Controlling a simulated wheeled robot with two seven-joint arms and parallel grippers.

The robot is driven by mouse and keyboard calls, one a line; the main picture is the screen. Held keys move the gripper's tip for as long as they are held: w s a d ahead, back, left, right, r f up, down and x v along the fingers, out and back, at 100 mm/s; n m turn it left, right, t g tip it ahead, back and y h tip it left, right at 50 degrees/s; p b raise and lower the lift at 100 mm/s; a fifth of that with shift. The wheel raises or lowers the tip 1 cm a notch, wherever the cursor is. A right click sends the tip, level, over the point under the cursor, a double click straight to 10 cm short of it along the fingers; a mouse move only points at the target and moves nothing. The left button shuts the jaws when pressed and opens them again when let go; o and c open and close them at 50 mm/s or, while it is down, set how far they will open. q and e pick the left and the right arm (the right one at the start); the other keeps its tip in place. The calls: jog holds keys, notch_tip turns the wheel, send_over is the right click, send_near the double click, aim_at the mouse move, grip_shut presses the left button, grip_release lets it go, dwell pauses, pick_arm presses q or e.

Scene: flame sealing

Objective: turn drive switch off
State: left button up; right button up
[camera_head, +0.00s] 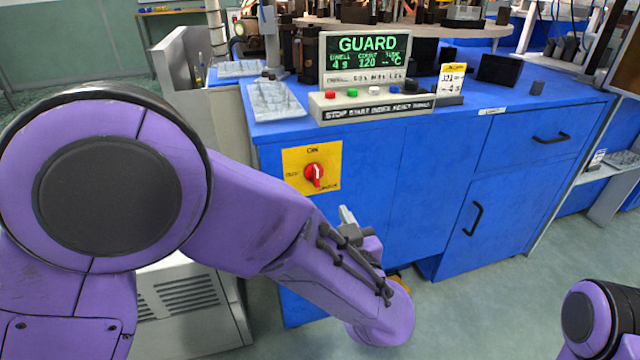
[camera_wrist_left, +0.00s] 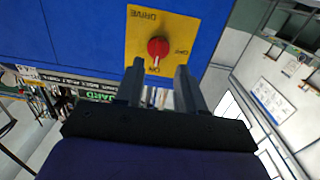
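The drive switch is a red rotary knob (camera_head: 314,176) on a yellow plate (camera_head: 294,159), on the blue cabinet's front. In the wrist view the knob (camera_wrist_left: 158,47) has a white mark on the side toward the "ON" label; in the head view a pale mark shows on its lower part, so its setting is hard to tell. My left gripper (camera_head: 348,215) is below and right of the plate in the head view. In the wrist view its fingers (camera_wrist_left: 158,72) are apart and empty, with the knob ahead, apparently not touched. My right gripper is out of view.
A "GUARD" display (camera_head: 365,58) and a button box (camera_head: 370,105) stand on the cabinet top. Cabinet handles (camera_head: 551,138) project at the right. A grey vented unit (camera_head: 190,295) stands at lower left. My right arm shows at lower right.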

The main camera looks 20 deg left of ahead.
aim_at(318, 178)
pick_arm(q)
jog(key=shift+y, duration=0.3)
jog(key=b+x, duration=0.1)
jog(key=x, duration=0.1)
jog(key=r+b+x, duration=0.1)
jog(key=x, duration=0.2)
jog(key=b+x, duration=0.1)
jog(key=x, duration=0.2)
jog(key=shift+w+a+r, duration=0.1)
jog(key=shift+w+r, duration=0.15)
jog(key=shift+r, duration=0.15)
jog(key=shift+w+a+r, duration=0.15)
jog(key=shift+w+a, duration=0.15)
jog(key=shift+w, duration=0.15)
grip_shut()
